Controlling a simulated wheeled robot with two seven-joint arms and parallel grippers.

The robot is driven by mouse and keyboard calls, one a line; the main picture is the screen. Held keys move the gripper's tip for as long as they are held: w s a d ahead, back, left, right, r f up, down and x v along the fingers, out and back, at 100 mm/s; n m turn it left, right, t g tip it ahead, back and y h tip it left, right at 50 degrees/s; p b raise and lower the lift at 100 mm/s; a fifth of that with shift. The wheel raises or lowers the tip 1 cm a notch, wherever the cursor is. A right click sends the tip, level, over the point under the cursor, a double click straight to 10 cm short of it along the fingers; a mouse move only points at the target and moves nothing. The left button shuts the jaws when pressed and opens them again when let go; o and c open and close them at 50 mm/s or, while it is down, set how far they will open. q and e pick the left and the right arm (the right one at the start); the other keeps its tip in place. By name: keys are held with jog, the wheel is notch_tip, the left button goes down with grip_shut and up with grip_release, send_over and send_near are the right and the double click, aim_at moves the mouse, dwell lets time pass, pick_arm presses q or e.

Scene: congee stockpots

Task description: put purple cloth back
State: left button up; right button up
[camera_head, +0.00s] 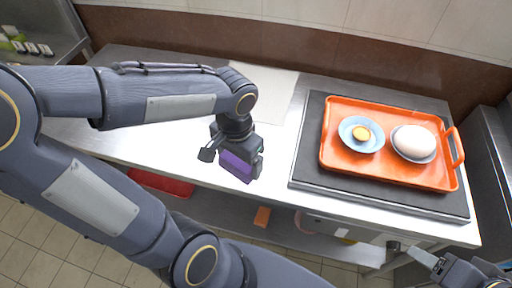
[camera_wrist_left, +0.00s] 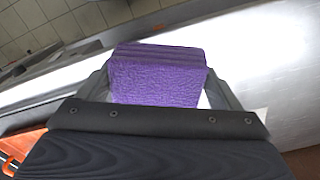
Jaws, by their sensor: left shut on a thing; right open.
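The purple cloth (camera_head: 237,166) is a folded, thick block with a towel-like texture. It is held between the fingers of my left gripper (camera_head: 238,160), above the front part of the steel counter. In the left wrist view the cloth (camera_wrist_left: 158,78) fills the space between the two fingers, and the left gripper (camera_wrist_left: 160,85) is shut on it. I cannot tell how high it is above the counter. My right gripper (camera_head: 420,256) is at the lower right corner in the head view, partly cut off, open and with nothing seen in it.
An orange tray (camera_head: 335,160) with a blue bowl (camera_head: 349,139) and a white egg-shaped thing (camera_head: 414,142) on a plate stands on a dark board (camera_head: 306,170) at the right. A pale sheet (camera_head: 270,84) lies at the back. A red item (camera_head: 160,183) is below the counter's front edge.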

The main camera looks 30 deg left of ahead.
pick_arm(q)
jog(key=w+f, duration=0.2)
jog(key=w, duration=0.1)
jog(key=w+a+f, duration=0.1)
jog(key=w+f, duration=0.2)
jog(key=w, duration=0.1)
jog(key=w+a+f, duration=0.1)
jog(key=w+f, duration=0.2)
jog(key=shift+w+a+p, duration=0.2)
jog(key=shift+a+p, duration=0.05)
jog(key=shift+p, duration=0.05)
jog(key=shift+w+f, duration=0.3)
jog(key=shift+f, duration=1.6)
